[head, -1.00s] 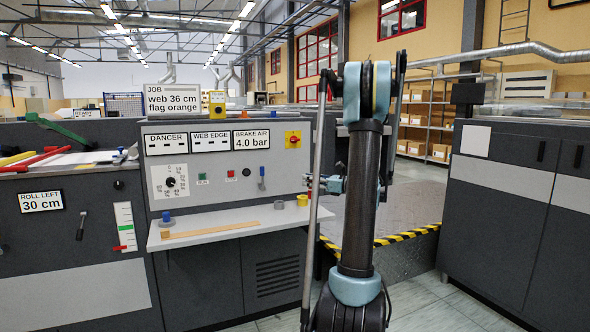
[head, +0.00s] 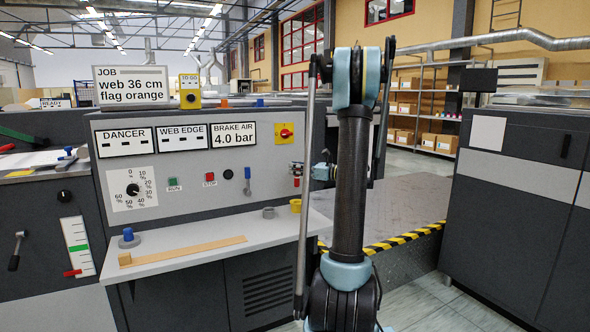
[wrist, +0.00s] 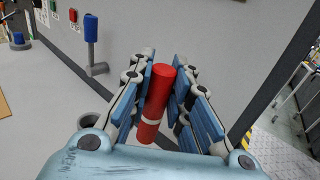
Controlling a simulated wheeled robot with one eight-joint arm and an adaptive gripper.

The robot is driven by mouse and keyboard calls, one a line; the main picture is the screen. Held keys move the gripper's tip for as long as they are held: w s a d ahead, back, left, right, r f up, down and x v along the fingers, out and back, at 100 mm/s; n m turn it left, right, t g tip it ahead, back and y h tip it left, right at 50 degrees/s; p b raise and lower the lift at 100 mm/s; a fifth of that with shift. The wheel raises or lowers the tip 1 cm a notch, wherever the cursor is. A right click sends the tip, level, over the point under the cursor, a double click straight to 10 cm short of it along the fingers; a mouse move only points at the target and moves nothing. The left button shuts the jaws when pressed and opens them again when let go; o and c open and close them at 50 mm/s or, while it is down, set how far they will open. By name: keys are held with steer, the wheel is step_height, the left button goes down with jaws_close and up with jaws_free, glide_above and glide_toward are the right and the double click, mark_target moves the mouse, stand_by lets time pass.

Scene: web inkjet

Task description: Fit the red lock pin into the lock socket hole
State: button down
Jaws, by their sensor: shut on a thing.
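My gripper (wrist: 158,98) is shut on the red lock pin (wrist: 160,85), which shows between the blue finger pads in the wrist view. The pin is a red cylinder with a pale band near its lower end. In the head view my gripper shows only in part behind my arm, with a bit of red (head: 297,182) at its tip, in front of the console's right end. A short grey ring (head: 268,212) stands on the console shelf; a grey ring with a dark hole (wrist: 88,121) shows below left of the pin in the wrist view. I cannot tell whether it is the lock socket.
The grey console (head: 200,150) has dials, buttons and a blue-handled lever (wrist: 91,30). Its shelf (head: 200,236) bears a yellow cup (head: 295,206), a wooden bar (head: 185,251) and a blue-topped knob (head: 128,236). A dark cabinet (head: 520,190) stands right, beyond an aisle with a striped edge.

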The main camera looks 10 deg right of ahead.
mark_target(297, 186)
steer(key=shift+w+a, duration=0.1)
steer(key=shift+w, duration=0.05)
steer(key=shift+f, duration=2.85)
steer(key=shift+f, duration=2.5)
steer(key=c, duration=1.4)
jaws_free()
steer(key=shift+s, duration=0.2)
steer(key=v, duration=1.2)
steer(key=shift+w, duration=0.1)
